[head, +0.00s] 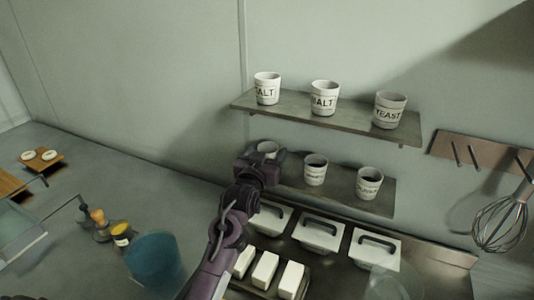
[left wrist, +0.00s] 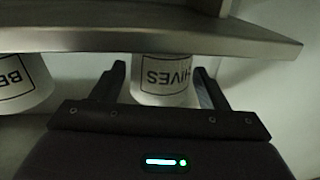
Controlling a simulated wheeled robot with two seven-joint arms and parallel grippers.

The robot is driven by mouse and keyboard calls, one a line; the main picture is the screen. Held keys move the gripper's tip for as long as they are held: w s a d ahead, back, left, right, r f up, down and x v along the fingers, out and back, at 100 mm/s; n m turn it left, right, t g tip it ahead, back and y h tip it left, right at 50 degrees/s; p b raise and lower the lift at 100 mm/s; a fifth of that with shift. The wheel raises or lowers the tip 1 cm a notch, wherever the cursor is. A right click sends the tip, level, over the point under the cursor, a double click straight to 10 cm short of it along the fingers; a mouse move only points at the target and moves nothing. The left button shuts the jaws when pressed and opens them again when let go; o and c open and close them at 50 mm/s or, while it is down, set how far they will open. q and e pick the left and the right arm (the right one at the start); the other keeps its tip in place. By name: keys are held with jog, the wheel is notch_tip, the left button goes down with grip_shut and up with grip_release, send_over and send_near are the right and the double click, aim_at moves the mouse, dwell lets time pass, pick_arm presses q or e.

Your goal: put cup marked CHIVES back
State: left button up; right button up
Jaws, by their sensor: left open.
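The white cup marked CHIVES shows in the left wrist view (left wrist: 165,76), where its lettering is upside down, at the edge of the lower shelf (left wrist: 140,36). In the head view a white cup (head: 268,147) stands at the left end of the lower shelf (head: 338,190), partly hidden behind my left gripper (head: 262,158). My left gripper is open, with one finger on each side of the CHIVES cup in the left wrist view. Whether the fingers touch it cannot be told. My right gripper is not in view.
Two more cups (head: 316,169) (head: 369,183) stand on the lower shelf. The upper shelf (head: 300,118) holds SALT, MALT-like and YEAST cups. Lidded white bins (head: 320,232) sit below. A whisk (head: 500,222) hangs at right. A blue container (head: 154,257) stands on the counter.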

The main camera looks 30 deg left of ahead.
pick_arm(q)
jog(key=shift+s+f, duration=0.1)
jog(key=shift+f, duration=0.05)
jog(key=s+d+b, duration=0.2)
jog(key=s+b, duration=0.2)
jog(key=s, duration=0.7)
jog(key=shift+s, duration=0.25)
jog(key=shift+d, duration=0.1)
